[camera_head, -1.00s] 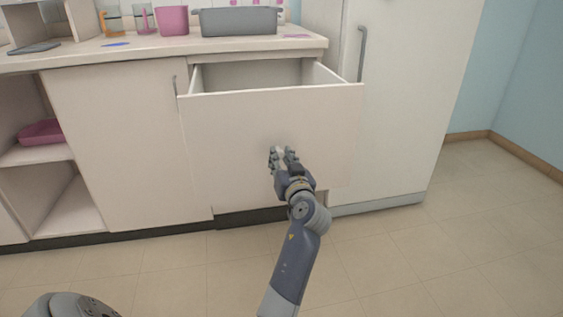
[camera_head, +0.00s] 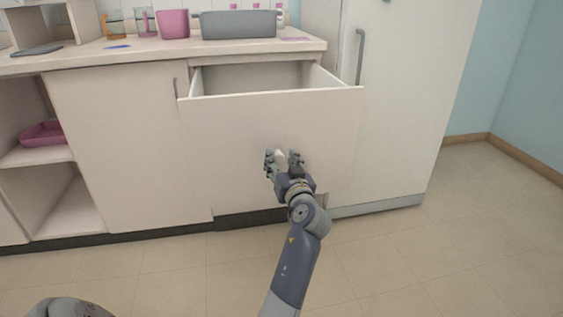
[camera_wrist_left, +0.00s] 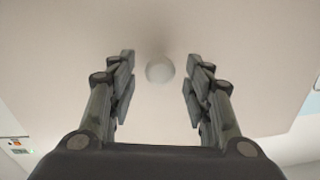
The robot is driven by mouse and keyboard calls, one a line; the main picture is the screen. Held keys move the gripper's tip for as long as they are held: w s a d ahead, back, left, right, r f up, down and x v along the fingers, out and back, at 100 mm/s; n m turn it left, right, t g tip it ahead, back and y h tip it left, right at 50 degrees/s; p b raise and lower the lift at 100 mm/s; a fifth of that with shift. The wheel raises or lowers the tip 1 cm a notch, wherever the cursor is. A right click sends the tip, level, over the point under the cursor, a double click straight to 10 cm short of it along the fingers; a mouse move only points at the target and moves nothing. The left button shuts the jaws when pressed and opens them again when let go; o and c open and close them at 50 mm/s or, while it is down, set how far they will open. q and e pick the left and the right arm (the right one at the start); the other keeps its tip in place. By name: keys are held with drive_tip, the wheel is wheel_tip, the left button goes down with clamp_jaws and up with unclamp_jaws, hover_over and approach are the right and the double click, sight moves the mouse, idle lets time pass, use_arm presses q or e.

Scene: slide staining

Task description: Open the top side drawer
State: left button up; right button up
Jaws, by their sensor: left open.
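The top side drawer (camera_head: 235,125) is a white drawer under the counter. It stands pulled out, and its empty-looking inside (camera_head: 250,76) shows from above. Its round white knob (camera_wrist_left: 160,69) lies between the spread fingers of my left gripper in the left wrist view, with a gap on each side. My left gripper (camera_head: 283,160) is open in front of the drawer's front panel in the head view, where the fingers partly hide the knob. My right gripper is not in view.
The counter (camera_head: 140,52) above holds a grey tub (camera_head: 238,25), a pink container (camera_head: 175,23) and glassware. A tall white fridge-like unit (camera_head: 400,90) with a handle stands right of the drawer. Open shelves (camera_head: 70,205) are at the left. The floor in front is clear.

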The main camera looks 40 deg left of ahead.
use_arm(q)
approach(276, 119)
drive_tip(key=x, duration=0.4)
drive_tip(key=shift+w+a, duration=0.15)
drive_tip(key=shift+w, duration=0.05)
